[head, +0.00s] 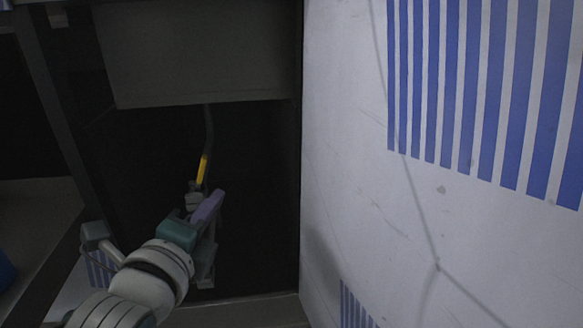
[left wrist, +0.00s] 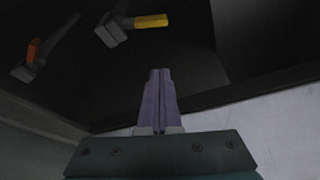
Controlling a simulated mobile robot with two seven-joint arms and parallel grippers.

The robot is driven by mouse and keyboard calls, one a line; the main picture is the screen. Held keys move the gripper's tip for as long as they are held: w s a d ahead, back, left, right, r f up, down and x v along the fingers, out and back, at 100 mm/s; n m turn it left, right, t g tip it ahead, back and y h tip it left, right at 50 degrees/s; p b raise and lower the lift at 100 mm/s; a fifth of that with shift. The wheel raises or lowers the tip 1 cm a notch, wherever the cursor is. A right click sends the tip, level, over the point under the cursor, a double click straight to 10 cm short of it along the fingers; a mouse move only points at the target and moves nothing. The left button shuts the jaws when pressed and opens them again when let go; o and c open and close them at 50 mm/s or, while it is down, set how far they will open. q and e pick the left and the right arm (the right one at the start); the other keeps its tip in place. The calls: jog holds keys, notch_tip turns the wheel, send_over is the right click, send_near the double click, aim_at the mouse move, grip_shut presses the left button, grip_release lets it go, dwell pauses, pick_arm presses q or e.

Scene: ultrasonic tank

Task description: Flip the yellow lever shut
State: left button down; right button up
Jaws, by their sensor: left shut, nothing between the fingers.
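The yellow lever (head: 202,170) shows in the head view inside a dark recess, on a grey valve body below a thin vertical pipe. It also shows in the left wrist view, where the yellow lever (left wrist: 151,20) points right from its grey body at the top. My left gripper (head: 210,204) reaches into the recess just below the lever, with its purple fingers closed. In the left wrist view the closed fingers (left wrist: 158,72) are empty and appear apart from the lever. My right gripper is not in view.
An orange-red lever (left wrist: 33,50) on another grey fitting lies at the upper left of the left wrist view. A large white panel with blue stripes (head: 345,150) stands right of the recess. A grey box (head: 200,50) hangs over the recess top. A dark post (head: 55,110) stands left.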

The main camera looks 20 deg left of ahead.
aim_at(201, 175)
pick_arm(q)
jog(key=b+x, duration=0.5)
jog(key=x, duration=0.4)
jog(key=s+a, duration=0.1)
jog(key=s+a+r, duration=0.1)
jog(key=a, duration=0.1)
jog(key=shift+s+a+r+p, duration=0.1)
jog(key=shift+s+r+p, duration=0.05)
jog(key=shift+r+p, duration=0.15)
